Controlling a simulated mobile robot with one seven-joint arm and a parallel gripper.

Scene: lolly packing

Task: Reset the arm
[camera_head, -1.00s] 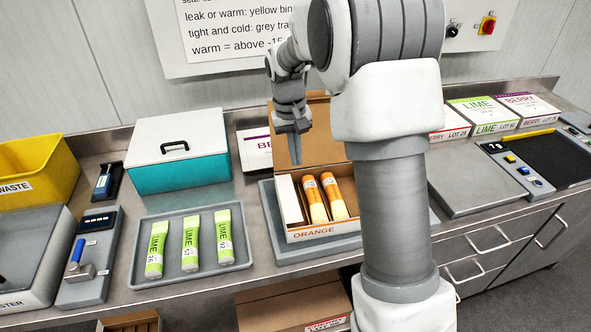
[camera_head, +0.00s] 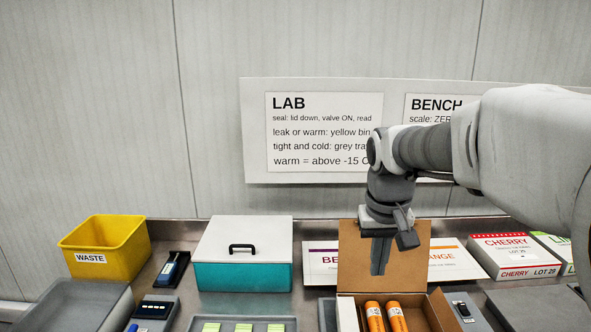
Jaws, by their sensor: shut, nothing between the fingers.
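My gripper (camera_head: 380,262) hangs pointing down in front of the raised lid of the open orange carton (camera_head: 437,312). Its fingers are together with nothing between them. It is above the carton and apart from the orange tubes (camera_head: 385,316) inside. My arm reaches in from the right side of the view and bends down at the wrist. The lower front of the carton is cut off by the bottom edge.
A teal box with a white lid (camera_head: 243,277) stands left of the carton. A yellow waste bin (camera_head: 104,248) is at the far left. A grey tray (camera_head: 240,324) with green lime packs shows at the bottom. A sign (camera_head: 322,130) hangs on the wall behind.

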